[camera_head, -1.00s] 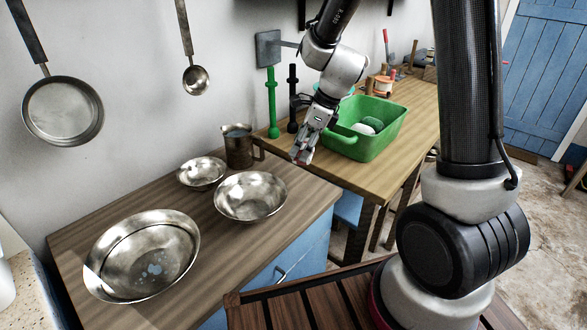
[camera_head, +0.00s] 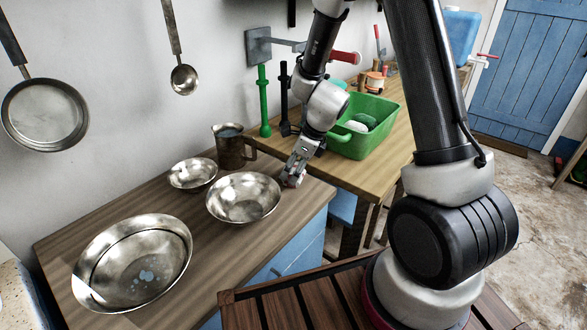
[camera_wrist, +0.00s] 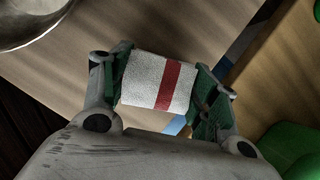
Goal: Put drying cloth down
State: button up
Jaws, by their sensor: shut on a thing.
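The drying cloth (camera_wrist: 145,82) is white with a red stripe. It shows clearly in the wrist view, held between the two fingers of my gripper (camera_wrist: 160,85). In the head view my gripper (camera_head: 292,179) points down at the right end of the wooden counter (camera_head: 215,245), just right of the middle metal bowl. Only a small bit of the cloth shows there. I cannot tell whether the cloth touches the counter.
A large bowl (camera_head: 133,265), a middle bowl (camera_head: 243,197), a small bowl (camera_head: 192,174) and a metal jug (camera_head: 234,148) stand on the counter. A green basin (camera_head: 372,140) sits on the table to the right. A gap separates counter and table at the front.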

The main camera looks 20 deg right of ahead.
jog(key=o, duration=1.1)
jog(key=shift+f, duration=0.1)
jog(key=shift+c, duration=0.2)
jog(key=s+d+r+n, duration=0.3)
jog(key=r, duration=0.6)
jog(key=s+d+r+n, duration=0.3)
jog(key=s+r, duration=0.1)
jog(key=r, duration=0.5)
jog(key=s+d+r+n+h, duration=0.1)
jog(key=s+d+r+n, duration=0.2)
jog(key=s+n, duration=0.3)
jog(key=s+d+r+n+t+h, duration=0.1)
jog(key=s+d+r+n, duration=0.2)
jog(key=s+n, duration=0.3)
jog(key=s+d+r+n+h, duration=0.1)
jog(key=s+d+r+n, duration=0.1)
jog(key=s+n, duration=0.4)
jog(key=shift+d+r+n+t+h, duration=0.3)
jog(key=shift+d+r+n+h, duration=0.1)
jog(key=shift+r, duration=0.35)
